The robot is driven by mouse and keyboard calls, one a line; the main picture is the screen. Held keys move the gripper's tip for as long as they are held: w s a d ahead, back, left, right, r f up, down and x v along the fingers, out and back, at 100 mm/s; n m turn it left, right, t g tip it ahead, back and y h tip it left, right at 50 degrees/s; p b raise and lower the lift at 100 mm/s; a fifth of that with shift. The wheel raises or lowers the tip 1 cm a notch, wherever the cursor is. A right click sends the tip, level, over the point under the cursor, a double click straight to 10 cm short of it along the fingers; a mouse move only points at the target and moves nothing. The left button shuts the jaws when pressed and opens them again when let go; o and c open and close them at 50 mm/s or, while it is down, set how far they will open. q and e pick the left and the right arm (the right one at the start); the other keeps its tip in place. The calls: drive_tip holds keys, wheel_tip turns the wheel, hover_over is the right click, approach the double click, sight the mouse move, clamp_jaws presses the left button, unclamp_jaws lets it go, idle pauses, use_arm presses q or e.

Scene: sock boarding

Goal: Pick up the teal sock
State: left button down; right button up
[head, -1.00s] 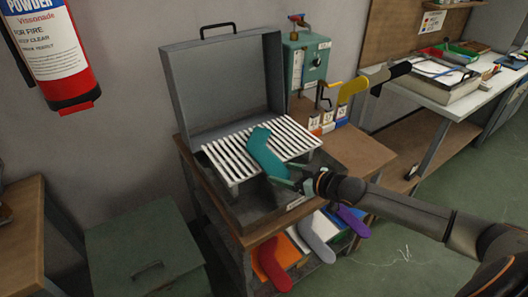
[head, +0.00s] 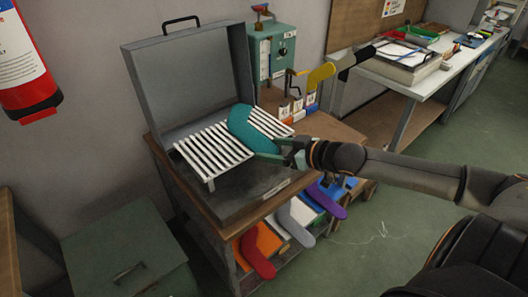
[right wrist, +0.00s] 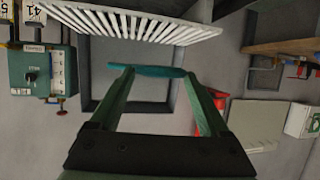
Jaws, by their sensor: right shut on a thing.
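The teal sock (head: 246,128) shows over the right part of the white slatted rack (head: 196,158), flat and bent. In the right wrist view the sock (right wrist: 158,71) is seen nearly edge-on as a thin teal strip. My right gripper (head: 268,148) reaches in from the right and is shut on the sock at its front edge. In the right wrist view its green fingers (right wrist: 156,76) reach the sock's two sides. Whether the sock still touches the slats, I cannot tell. My left gripper is not in view.
The rack sits in a grey metal case with a raised lid (head: 185,85), on a wooden stand. A fire extinguisher (head: 22,70) hangs left.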

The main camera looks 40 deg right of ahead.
drive_tip(key=p+v, duration=0.2)
drive_tip(key=v, duration=0.2)
drive_tip(key=r+p+v, duration=0.1)
drive_tip(key=p+v, duration=0.2)
drive_tip(key=v, duration=0.1)
drive_tip(key=shift+s+d+r+p, duration=0.1)
drive_tip(key=shift+p, duration=0.2)
drive_tip(key=shift+v, duration=1)
drive_tip(key=shift+d, duration=0.1)
